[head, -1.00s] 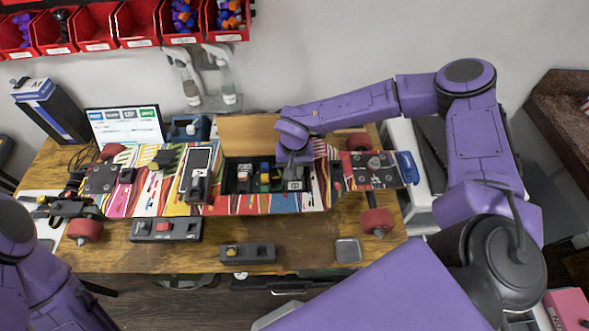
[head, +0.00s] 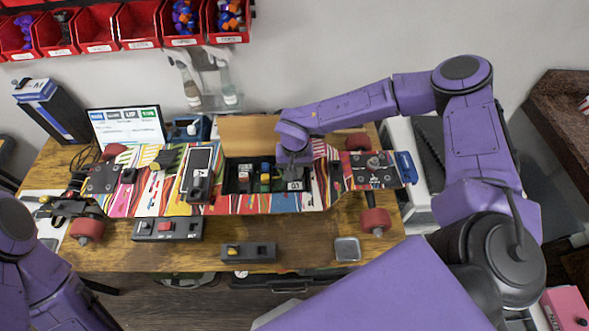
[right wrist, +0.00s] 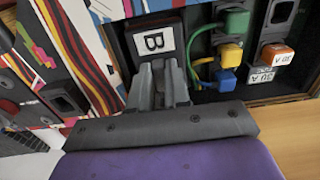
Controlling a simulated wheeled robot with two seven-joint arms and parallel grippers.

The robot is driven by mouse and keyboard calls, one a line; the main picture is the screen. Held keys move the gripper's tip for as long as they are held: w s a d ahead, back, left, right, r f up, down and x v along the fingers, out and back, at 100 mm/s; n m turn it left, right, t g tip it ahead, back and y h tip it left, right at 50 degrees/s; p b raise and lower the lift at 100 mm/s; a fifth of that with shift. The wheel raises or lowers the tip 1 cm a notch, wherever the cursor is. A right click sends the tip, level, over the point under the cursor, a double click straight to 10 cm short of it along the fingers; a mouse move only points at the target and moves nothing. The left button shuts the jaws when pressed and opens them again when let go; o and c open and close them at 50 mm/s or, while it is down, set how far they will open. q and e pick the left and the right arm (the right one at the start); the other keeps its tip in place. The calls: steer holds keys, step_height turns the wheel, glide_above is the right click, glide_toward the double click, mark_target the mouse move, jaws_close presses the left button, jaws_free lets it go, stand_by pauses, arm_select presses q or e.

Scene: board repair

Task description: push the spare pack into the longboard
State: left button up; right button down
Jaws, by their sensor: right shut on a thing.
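The longboard (head: 320,198), covered in colourful stripes, lies across the wooden table with its middle compartment open. The spare pack (head: 295,185), dark with a white label, is at the right end of that compartment. In the right wrist view the pack (right wrist: 153,39) shows its label with a "B". My right gripper (head: 292,167) is shut on the pack from above; its fingers (right wrist: 160,75) also show in the right wrist view. The fingers hide part of the pack, and I cannot tell how deep it sits. My left gripper is not in view.
Colourful plugs and wires (right wrist: 229,50) fill the compartment beside the pack. The raised lid (head: 247,136) stands behind it. A switch box (head: 167,229), a smaller box (head: 248,252) and a small square tray (head: 347,249) lie along the table's front.

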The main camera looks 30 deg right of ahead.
steer(key=shift+f, duration=0.35)
stand_by(0.6)
steer(key=shift+f, duration=0.15)
stand_by(0.4)
steer(key=shift+f, duration=0.5)
stand_by(0.9)
steer(key=c, duration=0.7)
jaws_free()
steer(key=shift+c, duration=0.2)
steer(key=shift+r, duration=0.15)
steer(key=shift+r+p, duration=0.7)
steer(key=shift+r, duration=3.7)
